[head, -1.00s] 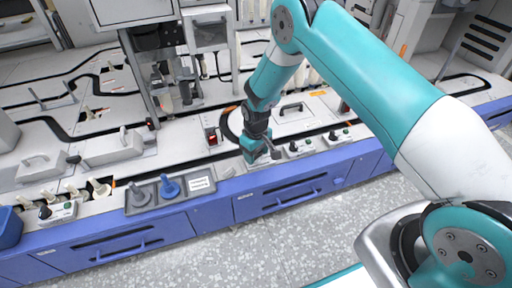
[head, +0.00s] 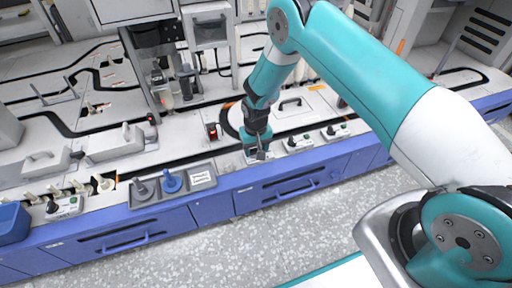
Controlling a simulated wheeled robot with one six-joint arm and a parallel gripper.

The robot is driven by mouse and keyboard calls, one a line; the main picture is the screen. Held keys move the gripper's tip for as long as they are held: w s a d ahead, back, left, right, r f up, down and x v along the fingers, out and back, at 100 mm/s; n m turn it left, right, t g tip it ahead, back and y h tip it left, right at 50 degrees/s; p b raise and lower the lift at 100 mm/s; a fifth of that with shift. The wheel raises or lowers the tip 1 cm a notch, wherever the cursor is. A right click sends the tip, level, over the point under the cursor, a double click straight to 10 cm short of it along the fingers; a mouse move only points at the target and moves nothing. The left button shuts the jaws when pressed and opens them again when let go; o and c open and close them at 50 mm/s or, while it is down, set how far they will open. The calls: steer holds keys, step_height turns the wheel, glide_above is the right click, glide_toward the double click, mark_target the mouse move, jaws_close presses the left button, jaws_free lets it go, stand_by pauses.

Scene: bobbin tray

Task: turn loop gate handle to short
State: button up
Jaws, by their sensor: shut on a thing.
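My gripper (head: 257,152) points down at the front edge of the white bench top. It is shut on the loop gate handle, a small dark lever (head: 261,156) that shows just in front of the fingers. The lever points toward the front edge. The gripper hides most of the handle's base and any markings there, so I cannot read the handle's setting.
Two small control boxes (head: 298,142) (head: 336,132) stand right of my gripper. A grey tray (head: 157,201) with a grey bobbin (head: 143,188), a blue bobbin (head: 172,182) and a label card (head: 202,177) lies left. Blue drawers (head: 290,186) front the bench; the speckled floor (head: 250,240) is clear.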

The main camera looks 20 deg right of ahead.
mark_target(256, 149)
steer(key=o, duration=0.9)
steer(key=shift+r, duration=0.1)
step_height(256, 149, up, 17)
steer(key=p, duration=0.5)
steer(key=shift+r, duration=0.1)
